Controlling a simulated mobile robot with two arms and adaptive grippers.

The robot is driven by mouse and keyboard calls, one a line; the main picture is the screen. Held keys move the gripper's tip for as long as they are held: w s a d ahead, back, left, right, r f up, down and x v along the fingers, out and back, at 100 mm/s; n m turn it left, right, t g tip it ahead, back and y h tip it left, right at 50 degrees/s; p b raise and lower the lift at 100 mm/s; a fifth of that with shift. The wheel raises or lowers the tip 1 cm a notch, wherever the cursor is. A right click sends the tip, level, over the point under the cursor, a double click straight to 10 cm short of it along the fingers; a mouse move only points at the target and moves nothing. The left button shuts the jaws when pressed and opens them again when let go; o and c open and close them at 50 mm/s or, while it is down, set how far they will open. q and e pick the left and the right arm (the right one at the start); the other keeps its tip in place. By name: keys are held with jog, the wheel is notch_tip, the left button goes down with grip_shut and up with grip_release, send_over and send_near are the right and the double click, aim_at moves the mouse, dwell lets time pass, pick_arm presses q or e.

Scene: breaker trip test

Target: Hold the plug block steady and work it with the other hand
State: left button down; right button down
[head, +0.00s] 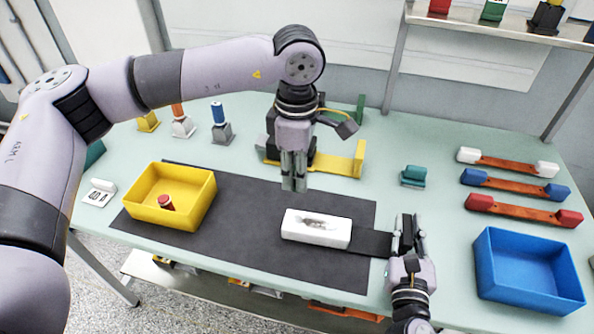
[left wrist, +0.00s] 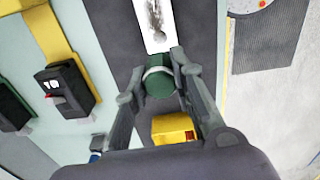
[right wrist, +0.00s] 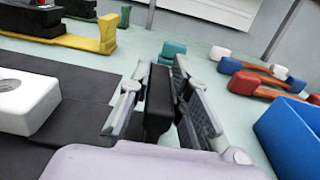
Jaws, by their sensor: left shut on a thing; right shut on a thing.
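A white block (head: 316,228) with a grey-smudged top lies on the dark mat (head: 245,262). A flat black handle (head: 371,242) reaches from its right side to my right gripper (head: 407,228). My right gripper is shut on this handle, its black end (right wrist: 158,100) upright between the fingers. My left gripper (head: 293,184) hangs above and behind the white block, apart from it. In the left wrist view it is shut on a dark green cylinder (left wrist: 158,84) with a pale band. A yellow block (left wrist: 175,129) shows behind; I cannot tell whether they are joined.
A yellow bin (head: 182,222) with a red piece (head: 166,202) stands left on the mat. A blue bin (head: 528,270) is right of my right gripper. Behind are a yellow bracket (head: 335,163), a teal block (head: 413,175) and several coloured-ended bars (head: 514,185). The mat's front middle is clear.

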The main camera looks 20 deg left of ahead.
jog(key=c, duration=1.4)
grip_release()
